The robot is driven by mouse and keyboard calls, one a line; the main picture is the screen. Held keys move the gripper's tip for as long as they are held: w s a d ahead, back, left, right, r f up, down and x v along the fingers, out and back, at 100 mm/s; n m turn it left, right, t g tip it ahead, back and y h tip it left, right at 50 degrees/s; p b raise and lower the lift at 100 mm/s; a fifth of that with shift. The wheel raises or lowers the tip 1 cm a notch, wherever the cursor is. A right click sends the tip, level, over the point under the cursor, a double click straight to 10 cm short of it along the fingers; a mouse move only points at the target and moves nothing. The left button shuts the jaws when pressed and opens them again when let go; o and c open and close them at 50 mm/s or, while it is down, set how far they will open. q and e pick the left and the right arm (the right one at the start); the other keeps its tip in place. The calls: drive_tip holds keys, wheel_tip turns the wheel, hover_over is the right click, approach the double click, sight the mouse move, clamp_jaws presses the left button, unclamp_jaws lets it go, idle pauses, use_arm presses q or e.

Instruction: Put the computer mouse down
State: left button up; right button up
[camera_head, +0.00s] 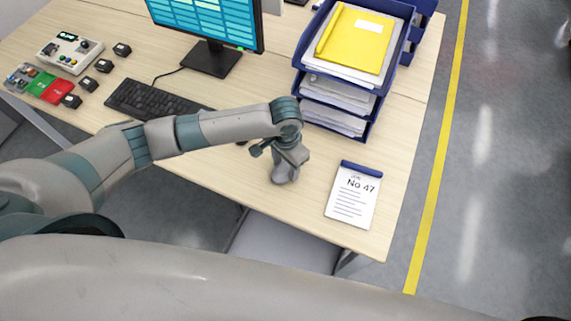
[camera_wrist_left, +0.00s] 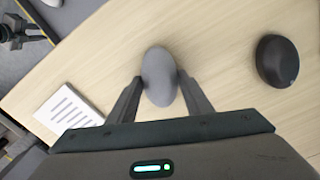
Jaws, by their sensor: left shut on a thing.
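The computer mouse (camera_wrist_left: 158,76), a smooth grey oval, sits between the two fingers of my left gripper (camera_wrist_left: 158,92) in the left wrist view. The fingers are shut on its sides. In the head view my left gripper (camera_head: 285,173) points down over the front part of the wooden desk (camera_head: 227,174), left of the notepad. The wrist hides most of the mouse there. I cannot tell whether the mouse touches the desktop.
The notepad (camera_head: 353,195) lies right of the gripper. Blue stacked trays (camera_head: 375,108) with papers stand behind it. A keyboard (camera_head: 150,101) and monitor (camera_head: 215,60) are at left-back. A black rounded object (camera_wrist_left: 277,61) rests apart from the mouse. The desk's front edge is close.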

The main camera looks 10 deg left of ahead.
sight(285, 167)
use_arm(q)
drive_tip(key=shift+f, duration=0.1)
drive_tip(key=o, duration=1.1)
drive_tip(key=shift+c, duration=0.2)
wheel_tip(285, 167, up, 12)
drive_tip(key=b, duration=0.2)
